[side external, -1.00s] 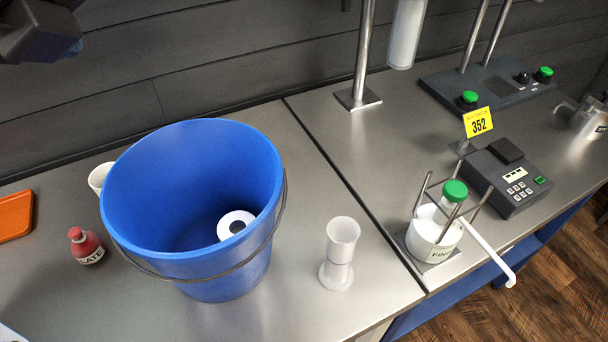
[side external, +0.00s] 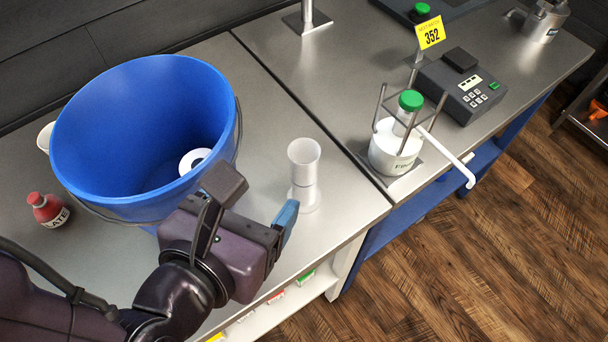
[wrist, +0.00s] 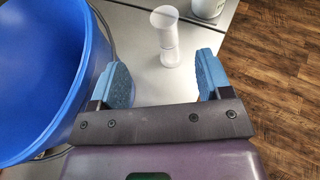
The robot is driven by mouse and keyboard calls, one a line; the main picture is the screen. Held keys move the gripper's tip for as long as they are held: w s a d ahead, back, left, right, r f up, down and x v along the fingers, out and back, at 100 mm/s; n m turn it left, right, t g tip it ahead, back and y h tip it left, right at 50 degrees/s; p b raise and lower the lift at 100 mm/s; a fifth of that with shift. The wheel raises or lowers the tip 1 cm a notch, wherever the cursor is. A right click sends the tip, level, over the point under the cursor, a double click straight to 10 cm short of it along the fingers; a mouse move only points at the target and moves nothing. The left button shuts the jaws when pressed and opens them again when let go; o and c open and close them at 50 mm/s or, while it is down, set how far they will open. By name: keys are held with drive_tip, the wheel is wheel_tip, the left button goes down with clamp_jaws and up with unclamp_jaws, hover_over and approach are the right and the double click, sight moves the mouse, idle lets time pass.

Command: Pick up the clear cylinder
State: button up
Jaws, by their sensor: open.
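The cylinder (side external: 304,176) stands upright on the steel bench, near its front edge and to the right of the blue bucket. It looks whitish and translucent, with a wide top, a narrower middle and a round foot. It also shows in the wrist view (wrist: 167,36), beyond and between my fingertips. My gripper (side external: 262,205) is beside the bucket, just left of and nearer than the cylinder. In the wrist view my gripper (wrist: 163,80) is open, with its two blue pads wide apart and nothing between them.
A large blue bucket (side external: 95,130) with a wire handle stands close on the left, a white roll (side external: 194,161) inside. A red bottle (side external: 46,210) is further left. A white pot with green-capped bottle (side external: 395,150) and a keypad device (side external: 462,88) stand right. The bench edge drops to wooden floor.

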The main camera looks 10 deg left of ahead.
sight(297, 163)
drive_tip(key=x, duration=0.3)
drive_tip(key=f+x, duration=0.1)
drive_tip(key=x, duration=0.3)
drive_tip(key=shift+s+f, duration=0.15)
drive_tip(key=shift+d+x, duration=0.15)
drive_tip(key=shift+x, duration=1.45)
drive_tip(key=shift+d+x, duration=0.15)
drive_tip(key=shift+x, duration=1.45)
drive_tip(key=shift+s, duration=0.1)
drive_tip(key=c, duration=1.2)
drive_tip(key=shift+r, duration=0.2)
